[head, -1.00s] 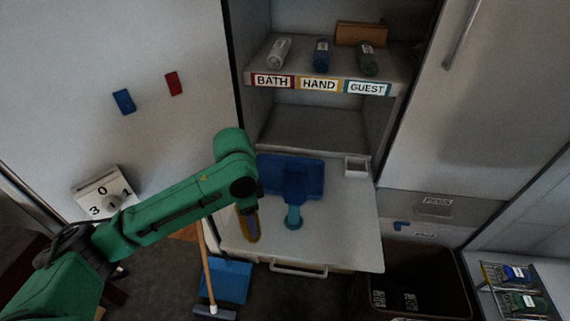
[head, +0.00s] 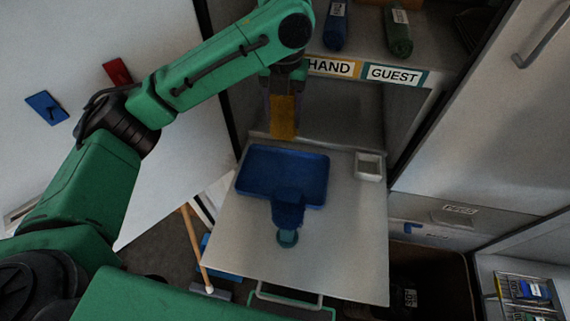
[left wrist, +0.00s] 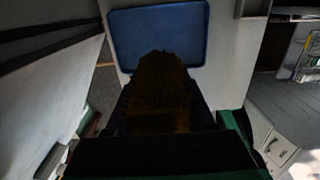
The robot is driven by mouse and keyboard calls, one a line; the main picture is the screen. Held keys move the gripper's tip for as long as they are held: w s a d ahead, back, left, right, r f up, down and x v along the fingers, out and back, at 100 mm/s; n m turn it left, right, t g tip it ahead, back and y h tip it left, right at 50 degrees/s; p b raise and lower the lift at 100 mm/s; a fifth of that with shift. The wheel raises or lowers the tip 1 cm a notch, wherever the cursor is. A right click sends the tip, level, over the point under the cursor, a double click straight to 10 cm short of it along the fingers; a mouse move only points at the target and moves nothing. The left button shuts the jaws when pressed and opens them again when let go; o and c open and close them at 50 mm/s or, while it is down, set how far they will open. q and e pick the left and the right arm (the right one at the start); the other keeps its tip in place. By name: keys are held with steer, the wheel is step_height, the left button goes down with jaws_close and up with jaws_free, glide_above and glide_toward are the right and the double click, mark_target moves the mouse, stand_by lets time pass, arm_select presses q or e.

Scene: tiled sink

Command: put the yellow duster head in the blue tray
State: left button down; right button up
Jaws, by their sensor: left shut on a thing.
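The yellow duster head (head: 284,118) hangs from my left gripper (head: 284,92), which is shut on it. In the left wrist view the duster head (left wrist: 165,82) is a dark brownish-yellow block between the jaws. The blue tray (head: 246,178) lies on the pull-out white board; in the head view the duster head shows just beyond its back edge, apart from it. In the left wrist view the tray (left wrist: 128,30) shows past the duster head, which overlaps its lower edge. My right gripper is not in view.
A blue and teal upright object (head: 288,210) stands at the tray's front edge. A small white square dish (head: 369,166) is at the board's right. A labelled shelf (head: 370,72) with rolled items is above. The front of the white board (head: 330,260) is clear.

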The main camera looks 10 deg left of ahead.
arm_select(q)
step_height(320, 180, down, 17)
steer(key=shift+r+p, duration=0.15)
steer(key=shift+p, duration=0.45)
steer(key=shift+w+f, duration=0.1)
steer(key=shift+f, duration=0.25)
steer(key=shift+f, duration=0.1)
steer(key=shift+c, duration=1.2)
jaws_free()
step_height(320, 180, up, 12)
steer(key=b, duration=0.2)
